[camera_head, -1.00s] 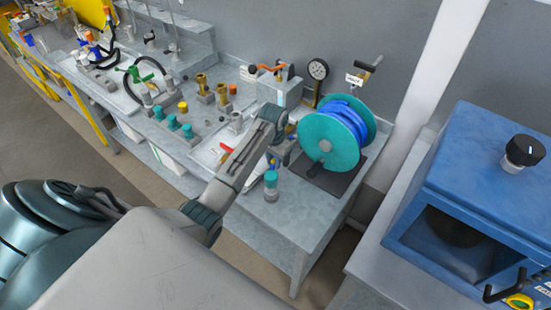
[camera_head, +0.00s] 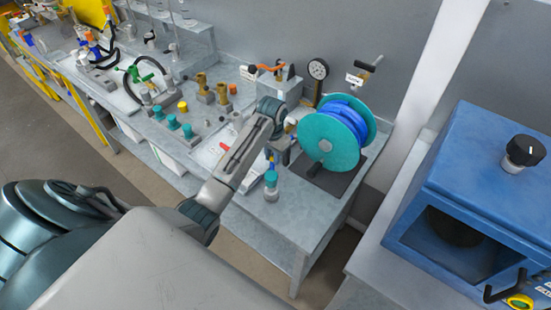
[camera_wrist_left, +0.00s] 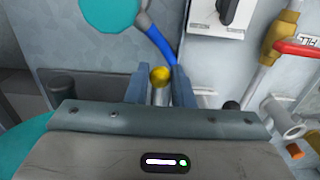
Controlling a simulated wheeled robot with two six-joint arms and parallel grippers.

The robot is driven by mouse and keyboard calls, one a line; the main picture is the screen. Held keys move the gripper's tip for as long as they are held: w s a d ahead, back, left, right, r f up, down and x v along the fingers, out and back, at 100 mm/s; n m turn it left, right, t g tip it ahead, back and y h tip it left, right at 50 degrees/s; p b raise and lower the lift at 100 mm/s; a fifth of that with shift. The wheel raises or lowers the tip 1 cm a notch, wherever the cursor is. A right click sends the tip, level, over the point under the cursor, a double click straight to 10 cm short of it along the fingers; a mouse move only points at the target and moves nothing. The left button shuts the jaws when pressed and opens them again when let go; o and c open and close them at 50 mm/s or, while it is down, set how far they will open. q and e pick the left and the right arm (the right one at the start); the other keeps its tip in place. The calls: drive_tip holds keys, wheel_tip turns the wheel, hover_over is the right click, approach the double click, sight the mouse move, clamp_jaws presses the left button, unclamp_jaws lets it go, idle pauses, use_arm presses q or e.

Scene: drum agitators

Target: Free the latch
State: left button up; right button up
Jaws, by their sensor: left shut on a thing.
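My left arm reaches over the bench, and my left gripper (camera_head: 283,146) is beside the teal reel, partly hidden by its own wrist. In the left wrist view my left gripper (camera_wrist_left: 161,84) has its two blue fingers close around a silver pin with a yellow ball knob (camera_wrist_left: 160,74). The gripper is shut on this pin. Whether this pin is the latch cannot be told, and its lower end is hidden by the gripper body. My right gripper is not in view.
The teal reel with blue hose (camera_head: 332,140) stands on a dark mat right of the gripper. A teal-topped cylinder (camera_head: 271,180) stands near the bench's front. A round gauge (camera_head: 318,69) is behind. A blue cabinet (camera_head: 480,180) is at right. The front bench corner is clear.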

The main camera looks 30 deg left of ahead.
use_arm(q)
drive_tip(key=shift+r, duration=0.1)
drive_tip(key=shift+w+r, duration=0.15)
drive_tip(key=shift+r, duration=0.7)
drive_tip(key=shift+w+r, duration=0.1)
drive_tip(key=shift+r, duration=0.7)
drive_tip(key=shift+w+r, duration=0.3)
drive_tip(key=shift+r, duration=0.3)
drive_tip(key=shift+w+r, duration=0.25)
drive_tip(key=shift+r, duration=0.3)
drive_tip(key=o, duration=0.8)
drive_tip(key=shift+d, duration=0.15)
drive_tip(key=shift+o, duration=0.2)
drive_tip(key=shift+f, duration=0.1)
